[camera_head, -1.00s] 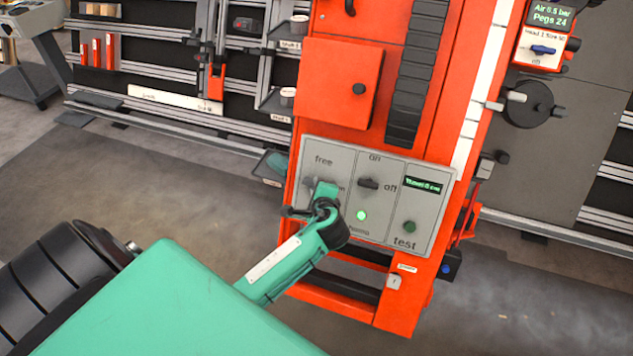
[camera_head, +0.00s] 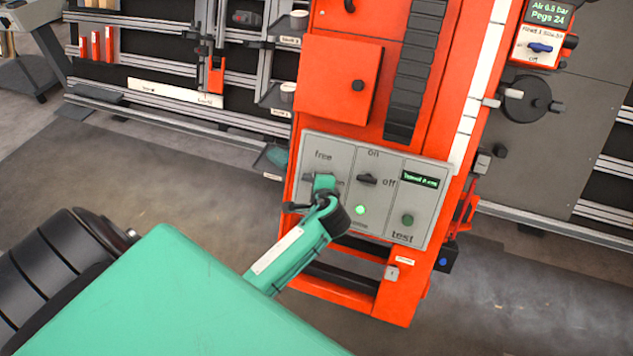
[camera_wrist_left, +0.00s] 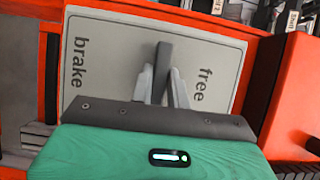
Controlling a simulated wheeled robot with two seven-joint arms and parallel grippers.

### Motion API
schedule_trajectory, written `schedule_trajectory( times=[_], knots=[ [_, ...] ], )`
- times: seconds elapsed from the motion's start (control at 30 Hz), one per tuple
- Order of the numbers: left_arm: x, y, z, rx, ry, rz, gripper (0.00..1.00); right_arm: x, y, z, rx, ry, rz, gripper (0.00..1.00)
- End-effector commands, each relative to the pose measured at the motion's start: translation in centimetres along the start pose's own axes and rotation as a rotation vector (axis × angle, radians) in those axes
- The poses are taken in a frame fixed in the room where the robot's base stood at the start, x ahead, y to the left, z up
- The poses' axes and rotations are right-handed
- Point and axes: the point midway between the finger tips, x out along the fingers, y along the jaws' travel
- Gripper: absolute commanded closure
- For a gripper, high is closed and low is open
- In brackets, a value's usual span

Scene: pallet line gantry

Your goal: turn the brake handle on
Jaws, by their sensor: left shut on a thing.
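The brake handle (camera_wrist_left: 162,58) is a dark grey bar on a light grey plate (camera_wrist_left: 110,40), seen in the left wrist view. It points up in that picture, between the words "brake" at left and "free" at right. My left gripper (camera_wrist_left: 161,85) has its two pale fingers shut on the handle, one on each side. In the head view my left gripper (camera_head: 318,186) is at the left section of the panel (camera_head: 340,160), below the word "free". It hides most of the handle and part of the lower label there. My right gripper is in neither view.
To the right on the same panel are an on/off knob (camera_head: 367,179), a lit green lamp (camera_head: 360,210), a test button (camera_head: 407,219) and a small display (camera_head: 420,179). An orange box (camera_head: 340,80) juts out above. Open floor (camera_head: 130,190) lies left.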

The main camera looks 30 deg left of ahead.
Motion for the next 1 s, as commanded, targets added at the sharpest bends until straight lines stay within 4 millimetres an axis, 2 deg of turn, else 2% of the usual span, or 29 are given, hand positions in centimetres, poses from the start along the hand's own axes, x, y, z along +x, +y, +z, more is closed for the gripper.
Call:
schedule_trajectory(
  times=[0.03, 0.07, 0.13, 0.17, 0.43, 0.57, 0.67, 1.0],
  knots=[
    [0.0, 0.2, 0.1, -0.001, -0.002, 0.005, 1.0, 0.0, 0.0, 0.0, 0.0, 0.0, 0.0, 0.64],
    [0.0, 0.2, 0.1, -0.001, -0.002, 0.005, 0.78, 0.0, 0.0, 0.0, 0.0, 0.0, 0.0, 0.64],
    [0.0, 0.2, 0.1, 0.0, -0.002, 0.004, 0.64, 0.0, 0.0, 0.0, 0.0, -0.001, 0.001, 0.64],
    [0.0, 0.2, 0.0, 0.0, -0.002, 0.004, 0.62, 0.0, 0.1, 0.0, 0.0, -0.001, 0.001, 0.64],
    [-0.1, 0.1, 0.0, 0.0, 0.0, 0.002, 0.62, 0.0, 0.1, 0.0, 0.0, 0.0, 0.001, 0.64],
    [-1.0, 0.1, -0.1, -0.001, 0.002, 0.002, 0.62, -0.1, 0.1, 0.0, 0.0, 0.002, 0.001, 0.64],
    [-2.7, 0.1, -0.1, -0.001, 0.003, 0.003, 0.62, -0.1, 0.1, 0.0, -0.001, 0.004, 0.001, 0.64],
    [-10.3, 0.1, 0.0, -0.001, 0.002, 0.004, 0.62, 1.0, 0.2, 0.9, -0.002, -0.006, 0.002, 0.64]
  ],
)
